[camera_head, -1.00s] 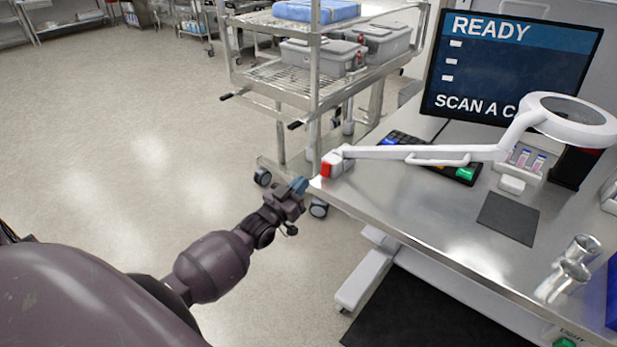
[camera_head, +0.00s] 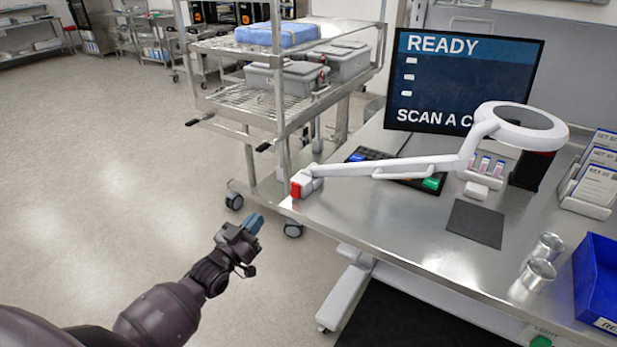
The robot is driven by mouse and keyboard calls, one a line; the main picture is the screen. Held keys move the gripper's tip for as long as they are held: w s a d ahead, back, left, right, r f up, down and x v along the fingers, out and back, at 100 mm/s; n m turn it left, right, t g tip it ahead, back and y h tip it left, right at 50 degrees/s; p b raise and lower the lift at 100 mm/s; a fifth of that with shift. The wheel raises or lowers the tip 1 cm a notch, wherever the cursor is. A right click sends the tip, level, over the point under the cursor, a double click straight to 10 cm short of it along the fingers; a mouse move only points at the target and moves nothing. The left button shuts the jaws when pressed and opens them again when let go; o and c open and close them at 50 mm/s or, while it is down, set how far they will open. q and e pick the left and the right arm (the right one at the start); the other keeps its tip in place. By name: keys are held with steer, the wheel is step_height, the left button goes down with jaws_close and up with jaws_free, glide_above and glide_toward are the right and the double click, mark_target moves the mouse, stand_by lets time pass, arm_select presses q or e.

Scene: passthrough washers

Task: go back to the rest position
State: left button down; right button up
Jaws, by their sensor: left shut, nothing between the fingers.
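My left gripper (camera_head: 254,224) shows in the head view at the lower left, at the end of my dark arm. Its blue fingertips are closed together with nothing between them. It is out over the open floor, left of the steel table's (camera_head: 330,222) near left corner and apart from it. My right gripper is not in view.
A magnifier lamp (camera_head: 395,168) is clamped at the table's left corner, with a monitor (camera_head: 460,85) behind. A wire cart (camera_head: 255,100) with grey bins (camera_head: 285,77) stands behind my gripper. Metal cups (camera_head: 537,273) and a blue bin (camera_head: 598,285) are at right. The left floor is clear.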

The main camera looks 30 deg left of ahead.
arm_select(q)
steer(key=shift+f, duration=0.1)
steer(key=s+d+f+g+y, duration=0.1)
steer(key=s+d+f+g, duration=0.3)
steer(key=s, duration=0.6)
steer(key=s+d+f+g+y, duration=0.1)
steer(key=s+d+f+g, duration=0.4)
steer(key=s+d+f, duration=0.2)
step_height(320, 180, down, 3)
steer(key=s, duration=0.2)
steer(key=shift+s+r, duration=0.2)
steer(key=shift+s, duration=0.15)
steer(key=shift+d, duration=0.1)
